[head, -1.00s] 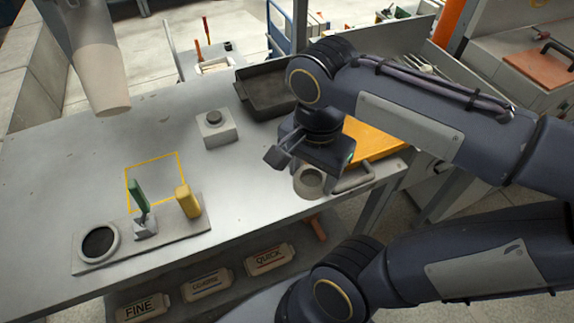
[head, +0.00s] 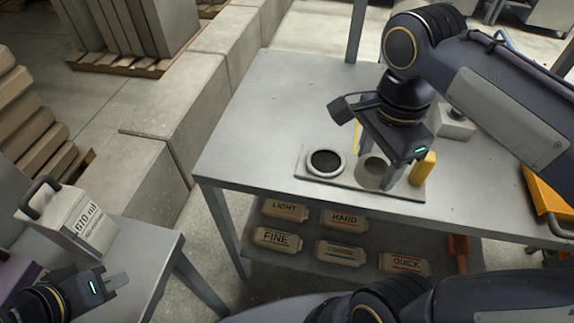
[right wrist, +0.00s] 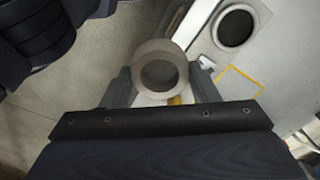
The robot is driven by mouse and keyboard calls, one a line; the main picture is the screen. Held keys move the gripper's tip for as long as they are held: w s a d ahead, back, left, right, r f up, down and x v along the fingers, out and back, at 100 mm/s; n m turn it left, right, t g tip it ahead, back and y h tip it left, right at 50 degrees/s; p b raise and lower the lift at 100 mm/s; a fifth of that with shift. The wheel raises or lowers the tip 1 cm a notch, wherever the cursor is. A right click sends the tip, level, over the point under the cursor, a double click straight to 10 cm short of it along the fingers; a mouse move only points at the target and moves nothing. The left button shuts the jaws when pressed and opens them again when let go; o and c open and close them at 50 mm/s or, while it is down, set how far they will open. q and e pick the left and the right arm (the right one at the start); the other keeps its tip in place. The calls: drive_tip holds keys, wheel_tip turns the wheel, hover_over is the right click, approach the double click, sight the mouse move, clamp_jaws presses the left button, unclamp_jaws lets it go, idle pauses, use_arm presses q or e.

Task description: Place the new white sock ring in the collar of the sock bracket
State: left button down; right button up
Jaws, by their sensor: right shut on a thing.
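My right gripper (head: 392,168) is shut on the off-white sock ring (head: 371,176), a short hollow cylinder. In the right wrist view, the ring (right wrist: 160,72) sits between the two fingers. It is held in front of the right part of the pale bracket plate (head: 345,184); the gap to the plate cannot be judged. On the plate's left end is a round pale collar (head: 310,163) with a dark centre, left of and apart from the ring. The collar (right wrist: 252,20) shows at upper right in the wrist view. My left gripper (head: 112,283) is at lower left, away from the plate.
A yellow block (head: 424,168) stands at the plate's right end, close to my right gripper. Yellow outline marking (right wrist: 243,80) lies on the table behind the plate. Labelled packs (head: 340,220) lie on the shelf below. A white 670 ml container (head: 75,222) stands near my left gripper.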

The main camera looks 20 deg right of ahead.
drive_tip(key=shift+w+a+f, duration=0.15)
drive_tip(key=shift+w+a, duration=0.1)
drive_tip(key=shift+w, duration=0.2)
drive_tip(key=shift+w+a+f, duration=0.15)
drive_tip(key=shift+w+a, duration=0.05)
drive_tip(key=shift+w, duration=0.25)
drive_tip(key=w+f, duration=0.2)
drive_tip(key=w, duration=0.2)
drive_tip(key=w+f, duration=0.6)
drive_tip(key=w, duration=0.1)
drive_tip(key=shift+w+f, duration=0.15)
drive_tip(key=shift+w, duration=0.2)
drive_tip(key=shift+w+f, duration=0.15)
drive_tip(key=shift+f, duration=0.05)
drive_tip(key=shift+w+f, duration=0.15)
drive_tip(key=shift+f, duration=0.8)
drive_tip(key=shift+w+f, duration=0.15)
drive_tip(key=shift+f, duration=0.8)
use_arm(q)
drive_tip(key=shift+a, duration=0.35)
